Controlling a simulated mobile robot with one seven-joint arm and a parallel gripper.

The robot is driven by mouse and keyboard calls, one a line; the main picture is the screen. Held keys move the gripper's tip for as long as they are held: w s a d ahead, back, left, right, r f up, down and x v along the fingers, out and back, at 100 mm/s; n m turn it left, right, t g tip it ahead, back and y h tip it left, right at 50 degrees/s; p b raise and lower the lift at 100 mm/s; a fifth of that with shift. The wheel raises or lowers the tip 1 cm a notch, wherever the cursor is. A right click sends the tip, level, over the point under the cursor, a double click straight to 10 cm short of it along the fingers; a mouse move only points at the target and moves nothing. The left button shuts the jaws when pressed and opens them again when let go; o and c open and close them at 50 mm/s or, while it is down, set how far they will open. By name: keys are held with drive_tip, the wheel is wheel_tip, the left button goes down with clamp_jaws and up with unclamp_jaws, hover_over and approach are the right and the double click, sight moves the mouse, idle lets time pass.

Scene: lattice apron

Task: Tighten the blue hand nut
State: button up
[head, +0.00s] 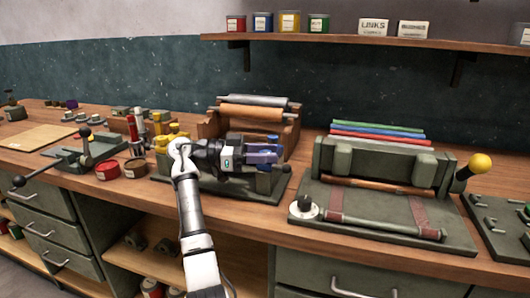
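The blue hand nut (262,157) is at the right end of a dark green bench fixture (213,188) in the head view. A smaller blue part (273,139) shows just above and behind it. My arm reaches up from the bottom and bends right at the wrist. My gripper (256,151) is level over the fixture and points right, with its front end right at the blue nut. The fingertips are small and blend with the nut, so I cannot tell whether they touch or grip it. Yellow parts (167,140) show at the fixture's left end, partly behind my wrist.
Close behind is a wooden stand with rollers (252,112). To the right is a green press (380,165) with a yellow-knobbed lever (480,163). Left are a red tin (107,170), a brown tin (135,169) and a clamp (85,150). A shelf (350,40) runs above.

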drive_tip(key=shift+o, duration=1)
drive_tip(key=shift+r, duration=0.1)
drive_tip(key=a+b, duration=0.2)
drive_tip(key=a, duration=1.2)
drive_tip(key=shift+t, duration=0.3)
